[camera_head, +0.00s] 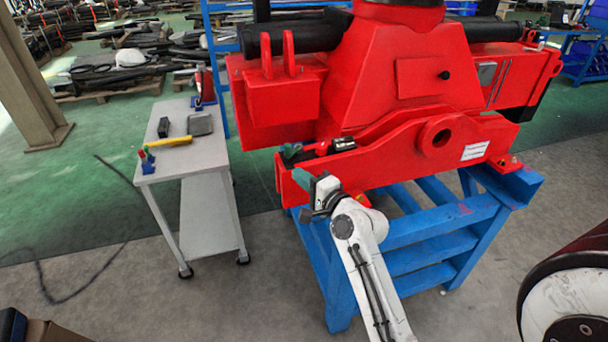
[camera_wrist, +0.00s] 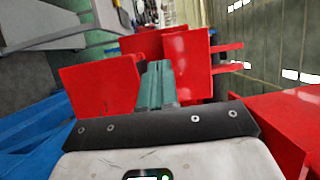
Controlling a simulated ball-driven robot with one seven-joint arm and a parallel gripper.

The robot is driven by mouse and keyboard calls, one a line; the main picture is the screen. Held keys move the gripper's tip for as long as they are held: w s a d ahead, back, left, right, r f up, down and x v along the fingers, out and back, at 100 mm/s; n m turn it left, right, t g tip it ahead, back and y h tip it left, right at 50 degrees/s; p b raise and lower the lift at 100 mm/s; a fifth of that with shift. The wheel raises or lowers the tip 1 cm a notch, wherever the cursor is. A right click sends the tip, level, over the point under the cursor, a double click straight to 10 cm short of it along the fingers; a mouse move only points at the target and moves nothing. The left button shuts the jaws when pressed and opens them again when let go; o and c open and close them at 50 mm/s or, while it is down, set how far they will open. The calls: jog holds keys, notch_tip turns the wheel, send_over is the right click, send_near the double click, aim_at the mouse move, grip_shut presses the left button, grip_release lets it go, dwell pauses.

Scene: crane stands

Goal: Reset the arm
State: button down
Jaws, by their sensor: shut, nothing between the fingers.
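My white arm (camera_head: 368,265) reaches up from the bottom of the head view. My gripper (camera_head: 301,179) has green fingers and is close in front of the red crane part (camera_head: 400,150), left of its middle. I cannot tell whether it touches the red part. In the wrist view, the green fingers (camera_wrist: 157,72) lie together with nothing between them. Red plates stand to the left (camera_wrist: 102,88) and right (camera_wrist: 187,68) of the fingers in that view.
The red part rests on a blue stand (camera_head: 430,235). A grey wheeled table (camera_head: 185,155) at left carries a yellow-handled tool (camera_head: 170,142), a dark block (camera_head: 163,127) and a grey box (camera_head: 200,124).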

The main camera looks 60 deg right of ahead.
jog(key=shift+s+a+f, duration=0.1)
jog(key=shift+s+a, duration=0.05)
jog(key=shift+a, duration=0.05)
dwell(0.3)
jog(key=s+a+f+n+g+y, duration=0.1)
jog(key=a+f+n+g+y, duration=0.25)
jog(key=a+f+n, duration=0.5)
jog(key=s+a+f+n+g+y, duration=0.1)
jog(key=a+f+n+g+y, duration=0.3)
jog(key=a, duration=0.7)
jog(key=s+a+f+n+g, duration=0.3)
jog(key=s+a+n+g, duration=0.1)
jog(key=s, duration=0.4)
jog(key=s+a+f+n+g, duration=0.2)
jog(key=s+a+n+g, duration=0.1)
jog(key=s, duration=0.5)
jog(key=shift+s+a+f+n+g+b, duration=0.3)
jog(key=shift+s+a+f+n+g, duration=0.15)
jog(key=shift+n, duration=0.8)
